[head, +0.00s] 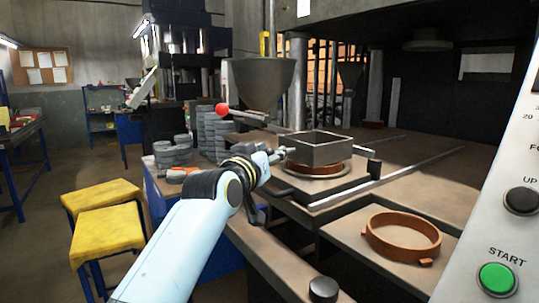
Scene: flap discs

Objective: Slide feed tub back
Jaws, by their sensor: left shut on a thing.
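The feed tub (322,154) is a grey, open-topped square box at the middle of the head view. It sits over a reddish-brown ring mould (297,170) on the press plate and hides much of that ring. My left gripper (288,154) reaches in from the lower left and is shut at the tub's left side. The gripped part is small and partly hidden by the fingers; it looks like a handle on the tub. My right gripper is out of view.
A grey hopper (262,82) and a lever with a red knob (222,109) stand behind. A second brown ring (402,237) lies on the front right plate. Stacked grey discs (213,137) stand to the left, beyond yellow stools (108,232). A control panel (500,215) borders the right.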

